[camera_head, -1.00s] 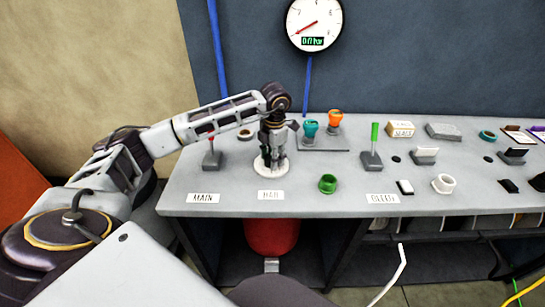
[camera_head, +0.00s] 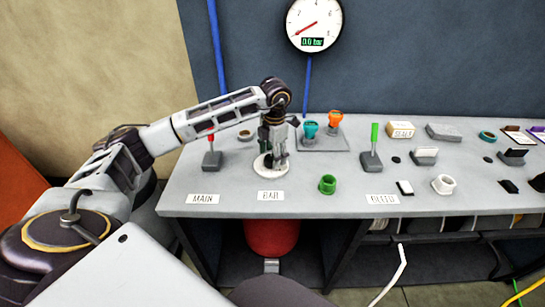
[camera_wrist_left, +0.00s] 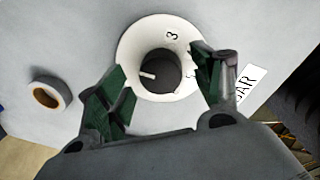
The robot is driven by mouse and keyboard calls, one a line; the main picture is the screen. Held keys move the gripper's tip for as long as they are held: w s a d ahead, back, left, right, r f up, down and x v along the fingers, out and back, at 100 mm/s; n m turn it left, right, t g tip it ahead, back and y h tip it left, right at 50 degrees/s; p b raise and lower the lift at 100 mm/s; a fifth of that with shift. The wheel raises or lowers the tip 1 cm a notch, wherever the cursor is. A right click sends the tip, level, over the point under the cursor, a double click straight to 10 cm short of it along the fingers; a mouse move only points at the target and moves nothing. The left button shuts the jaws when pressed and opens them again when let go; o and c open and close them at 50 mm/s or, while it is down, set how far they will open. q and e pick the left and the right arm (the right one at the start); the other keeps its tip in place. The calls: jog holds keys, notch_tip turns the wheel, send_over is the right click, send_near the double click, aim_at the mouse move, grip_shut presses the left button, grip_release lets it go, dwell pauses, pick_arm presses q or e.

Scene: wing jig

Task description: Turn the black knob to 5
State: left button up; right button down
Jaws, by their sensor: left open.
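The black knob (camera_wrist_left: 158,73) sits in the middle of a white round dial (camera_wrist_left: 136,38) in the left wrist view. A white pointer line on the knob points to the left in that picture. A "3" shows at the dial's upper right, and other marks at its right are partly hidden by a finger. My left gripper (camera_wrist_left: 165,90) is open, with its fingers on either side of the knob and apart from it. In the head view my left gripper (camera_head: 272,160) is over the white dial (camera_head: 262,170) and hides the knob. My right gripper is not in view.
The BAR label (camera_head: 270,196) is in front of the dial. A red-handled lever (camera_head: 212,157) stands to the left, a green cup (camera_head: 327,184) to the right. A green-handled lever (camera_head: 373,150) is farther right. The gauge (camera_head: 314,25) on the wall reads 0.0 bar.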

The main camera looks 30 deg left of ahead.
pick_arm(q)
notch_tip(320, 180, up, 10)
jog(key=shift+s+d+r, duration=0.15)
jog(key=shift+d+r, duration=0.05)
jog(key=shift+d, duration=0.1)
dwell(0.8)
